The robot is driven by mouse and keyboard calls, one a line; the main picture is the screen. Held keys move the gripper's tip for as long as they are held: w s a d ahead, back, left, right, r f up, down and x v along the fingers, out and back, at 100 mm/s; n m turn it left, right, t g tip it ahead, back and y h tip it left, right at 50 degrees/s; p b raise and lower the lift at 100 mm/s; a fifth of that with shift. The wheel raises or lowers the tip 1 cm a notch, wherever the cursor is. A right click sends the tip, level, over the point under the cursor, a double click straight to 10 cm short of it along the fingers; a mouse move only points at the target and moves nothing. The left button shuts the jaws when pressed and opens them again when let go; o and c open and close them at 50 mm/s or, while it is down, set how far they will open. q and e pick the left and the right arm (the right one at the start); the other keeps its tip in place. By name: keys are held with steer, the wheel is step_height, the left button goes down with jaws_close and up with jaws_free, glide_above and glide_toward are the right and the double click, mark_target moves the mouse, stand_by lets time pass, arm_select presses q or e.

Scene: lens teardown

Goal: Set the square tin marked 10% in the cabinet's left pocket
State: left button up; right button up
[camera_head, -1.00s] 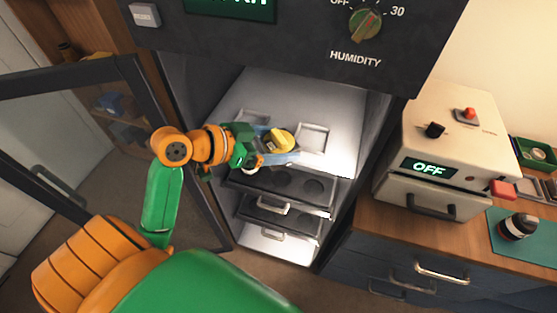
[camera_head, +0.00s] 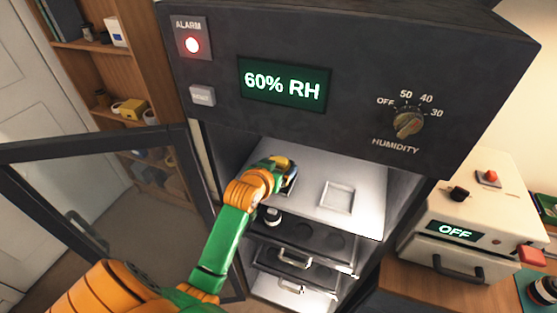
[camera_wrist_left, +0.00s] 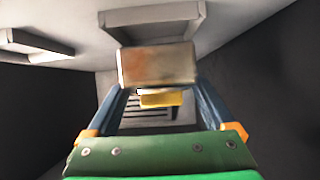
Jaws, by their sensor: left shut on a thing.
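My left gripper (camera_head: 286,178) is inside the open cabinet, shut on a small tin with a yellow part (camera_head: 281,162). In the left wrist view the tin (camera_wrist_left: 158,65) shows a dull metal face between the blue fingers; no 10% mark is readable. The tin is over the left side of the pale shelf, where my gripper and wrist hide the left pocket in the head view. A square raised frame (camera_wrist_left: 155,18) lies just beyond the tin in the wrist view. Whether the tin touches it, I cannot tell. The right pocket (camera_head: 337,197) is empty. My right gripper is not in view.
The cabinet's glass door (camera_head: 100,190) stands open at left. Below the shelf are dark trays with round recesses (camera_head: 304,236); a dark jar (camera_head: 271,215) sits in one. A beige OFF unit (camera_head: 470,210) stands right.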

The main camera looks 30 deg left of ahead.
arm_select(q)
steer(key=shift+d, duration=0.1)
stand_by(0.5)
steer(key=shift+f, duration=0.15)
steer(key=shift+f+b, duration=0.35)
steer(key=shift+f+b, duration=0.55)
steer(key=shift+f, duration=0.3)
steer(key=o, duration=1.1)
steer(key=shift+s+r, duration=0.1)
steer(key=shift+s, duration=0.05)
